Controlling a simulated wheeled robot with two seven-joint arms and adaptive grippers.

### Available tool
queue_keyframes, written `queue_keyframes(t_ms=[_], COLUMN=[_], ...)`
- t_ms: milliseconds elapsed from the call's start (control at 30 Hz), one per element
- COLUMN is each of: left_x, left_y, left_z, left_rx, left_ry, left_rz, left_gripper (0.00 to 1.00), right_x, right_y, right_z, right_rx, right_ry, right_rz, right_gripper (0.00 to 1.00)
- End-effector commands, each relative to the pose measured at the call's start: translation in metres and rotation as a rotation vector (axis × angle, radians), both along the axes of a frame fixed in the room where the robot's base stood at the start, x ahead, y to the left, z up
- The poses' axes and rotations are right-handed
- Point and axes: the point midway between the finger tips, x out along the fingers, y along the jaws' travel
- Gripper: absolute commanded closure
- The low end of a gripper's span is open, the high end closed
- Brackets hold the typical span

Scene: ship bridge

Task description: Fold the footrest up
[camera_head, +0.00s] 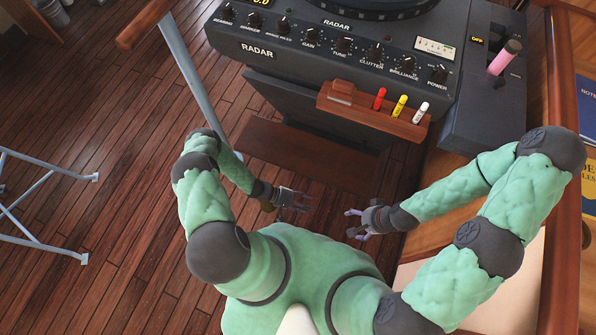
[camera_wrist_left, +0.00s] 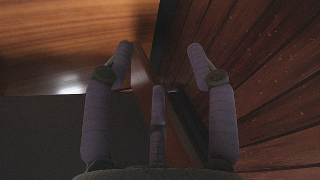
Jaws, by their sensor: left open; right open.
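The footrest (camera_head: 290,150) is a brown wooden board at the foot of the dark radar console, and it looks lowered in the head view. My left gripper (camera_head: 307,200) is open and empty, close to the board's near side. Whether it touches the board cannot be told. My right gripper (camera_head: 352,222) is open and empty, right of and nearer than the left one.
The radar console (camera_head: 290,70) stands above and behind the board. A wooden pen holder (camera_head: 345,108) with three markers sticks out from its front. A pale blue metal rail post (camera_head: 195,75) stands left of the board.

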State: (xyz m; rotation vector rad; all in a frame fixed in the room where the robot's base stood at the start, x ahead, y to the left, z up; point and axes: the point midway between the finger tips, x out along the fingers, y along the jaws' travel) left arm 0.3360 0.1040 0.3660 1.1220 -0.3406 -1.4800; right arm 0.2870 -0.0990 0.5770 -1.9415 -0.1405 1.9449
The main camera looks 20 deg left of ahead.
Motion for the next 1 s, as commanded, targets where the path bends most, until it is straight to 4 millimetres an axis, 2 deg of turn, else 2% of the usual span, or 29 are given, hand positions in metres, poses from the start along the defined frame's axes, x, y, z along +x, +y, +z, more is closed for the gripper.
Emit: queue_keyframes(t_ms=[33, 167, 233, 400, 533, 633, 767, 1000], left_x=[0.01, 0.039, 0.05, 0.059, 0.058, 0.059, 0.069, 0.106], left_y=[0.007, 0.037, 0.058, 0.106, 0.13, 0.137, 0.133, 0.116], left_z=[-0.017, -0.038, -0.046, -0.055, -0.055, -0.054, -0.054, -0.055], left_rx=[-0.041, -0.107, -0.111, -0.062, -0.019, -0.002, 0.001, 0.0], left_ry=[-0.055, -0.251, -0.364, -0.599, -0.705, -0.74, -0.749, -0.747], left_rz=[0.091, 0.321, 0.443, 0.673, 0.767, 0.796, 0.799, 0.795], left_gripper=[0.43, 0.43, 0.43, 0.43, 0.43, 0.43, 0.43, 0.43], right_x=[0.0, 0.0, 0.0, 0.0, 0.0, 0.0, 0.0, 0.0], right_y=[0.0, 0.0, 0.0, 0.0, 0.0, 0.0, 0.0, 0.0], right_z=[-0.005, -0.011, -0.013, -0.018, -0.019, -0.02, -0.022, -0.031], right_rx=[0.0, 0.0, 0.0, 0.0, 0.0, 0.0, 0.0, 0.0], right_ry=[0.0, 0.0, 0.0, 0.0, 0.0, 0.0, 0.0, 0.0], right_rz=[0.0, 0.0, 0.0, 0.0, 0.0, 0.0, 0.0, 0.0], right_gripper=[0.17, 0.17, 0.17, 0.17, 0.17, 0.17, 0.17, 0.17])
